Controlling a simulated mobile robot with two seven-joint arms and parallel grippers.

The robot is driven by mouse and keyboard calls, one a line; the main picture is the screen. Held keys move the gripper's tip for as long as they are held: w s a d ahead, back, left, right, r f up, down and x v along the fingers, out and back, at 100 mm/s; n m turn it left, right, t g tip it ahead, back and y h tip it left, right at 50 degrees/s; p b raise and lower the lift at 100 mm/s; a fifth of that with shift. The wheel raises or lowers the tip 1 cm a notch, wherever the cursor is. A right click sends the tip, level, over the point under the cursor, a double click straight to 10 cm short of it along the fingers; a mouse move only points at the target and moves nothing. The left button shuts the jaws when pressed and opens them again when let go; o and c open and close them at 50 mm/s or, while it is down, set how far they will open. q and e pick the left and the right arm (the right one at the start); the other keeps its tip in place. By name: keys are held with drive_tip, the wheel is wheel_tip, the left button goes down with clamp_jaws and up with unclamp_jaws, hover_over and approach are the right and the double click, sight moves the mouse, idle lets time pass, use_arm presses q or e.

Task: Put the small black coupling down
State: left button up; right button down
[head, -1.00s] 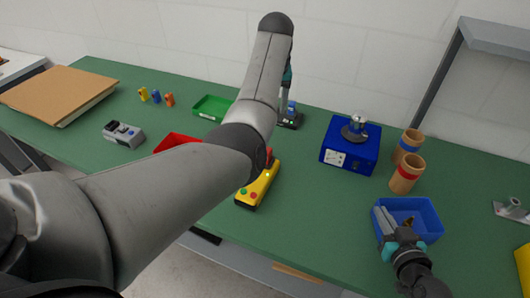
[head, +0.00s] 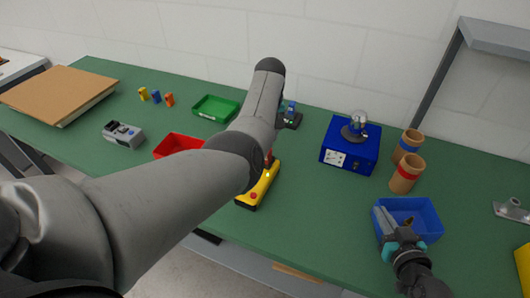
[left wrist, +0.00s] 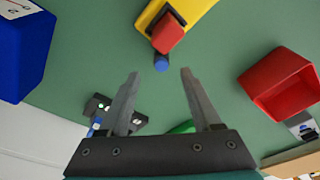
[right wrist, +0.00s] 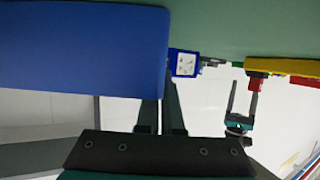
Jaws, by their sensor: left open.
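I cannot make out the small black coupling in any view. My left gripper (left wrist: 158,85) is open, with nothing between its fingers; in the head view it is mostly hidden behind my left arm. Beyond its tips in the left wrist view are a small blue cylinder (left wrist: 161,63) and a red block (left wrist: 167,38) on a yellow device (left wrist: 190,12). My right gripper (head: 384,220) is at the left side of the blue bin (head: 428,212). Its fingers are close together, their tips hidden in the right wrist view, so a hold on anything cannot be told.
A black stand (head: 292,119) is behind my left arm. A blue box with a round top part (head: 348,158) and two brown cylinders (head: 406,175) are right of centre. A red bin (head: 178,146), green bin (head: 214,107) and grey device (head: 122,134) are left.

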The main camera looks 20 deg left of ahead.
use_arm(q)
drive_tip(key=shift+a+f, duration=0.15)
drive_tip(key=shift+f, duration=1.05)
drive_tip(key=shift+a+f, duration=0.1)
drive_tip(key=shift+f, duration=1.1)
clamp_jaws()
